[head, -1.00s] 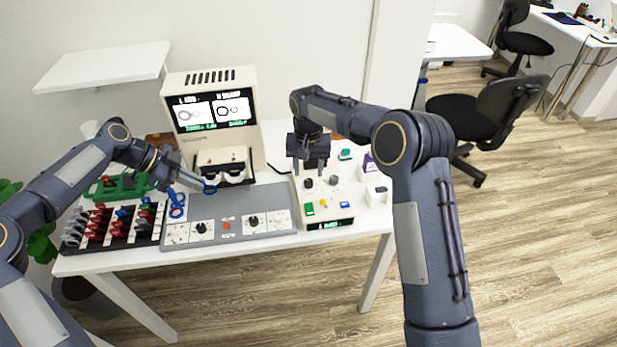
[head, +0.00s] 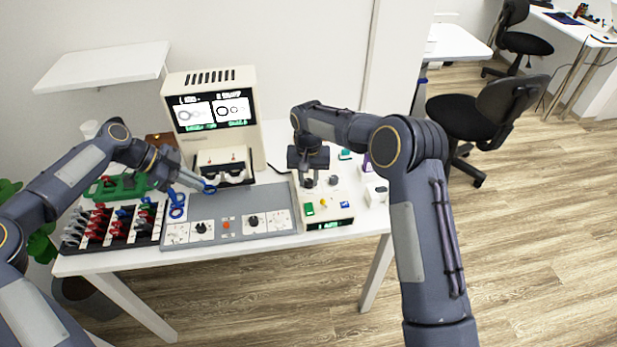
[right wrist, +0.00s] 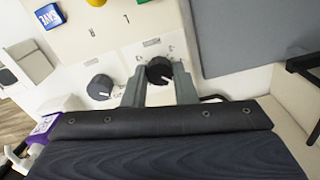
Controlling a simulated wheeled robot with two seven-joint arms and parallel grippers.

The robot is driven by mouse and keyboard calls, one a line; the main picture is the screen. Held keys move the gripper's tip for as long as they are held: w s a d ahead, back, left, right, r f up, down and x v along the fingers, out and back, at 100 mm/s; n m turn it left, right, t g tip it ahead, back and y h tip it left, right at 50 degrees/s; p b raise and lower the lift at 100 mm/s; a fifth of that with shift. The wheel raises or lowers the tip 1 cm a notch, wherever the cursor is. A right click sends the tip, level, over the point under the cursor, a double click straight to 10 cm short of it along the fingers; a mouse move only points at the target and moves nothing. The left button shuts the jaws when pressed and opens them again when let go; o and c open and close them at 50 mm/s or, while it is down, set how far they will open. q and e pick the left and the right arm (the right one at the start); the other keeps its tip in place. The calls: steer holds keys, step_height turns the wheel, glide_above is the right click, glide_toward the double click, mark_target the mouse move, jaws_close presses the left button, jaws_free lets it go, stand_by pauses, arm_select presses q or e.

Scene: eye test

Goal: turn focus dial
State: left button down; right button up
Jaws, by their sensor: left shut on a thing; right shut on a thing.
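The black focus dial (right wrist: 158,72) with a white pointer line sits between the fingers of my right gripper (right wrist: 159,88) in the right wrist view. My right gripper is shut on it. In the head view the right gripper (head: 308,172) is over the left of two dark knobs on the cream control box (head: 330,217). The other dark knob (head: 333,181) stands apart to its right; it also shows in the right wrist view (right wrist: 100,87). My left gripper (head: 204,186) is shut on a blue ring (head: 210,190) in front of the cream machine.
The cream machine (head: 252,140) has a lit screen (head: 212,110) with ring pictures. A grey panel (head: 240,205) with knobs lies in front. A rack (head: 110,243) of red, blue and grey pieces is at left. Blue rings (head: 177,206) stand beside the panel.

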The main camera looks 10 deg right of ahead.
mark_target(308, 181)
steer(key=shift+n, duration=0.3)
steer(key=n, duration=0.3)
steer(key=shift+n, duration=2.5)
steer(key=o, duration=1)
steer(key=shift+r, duration=0.1)
step_height(308, 181, up, 12)
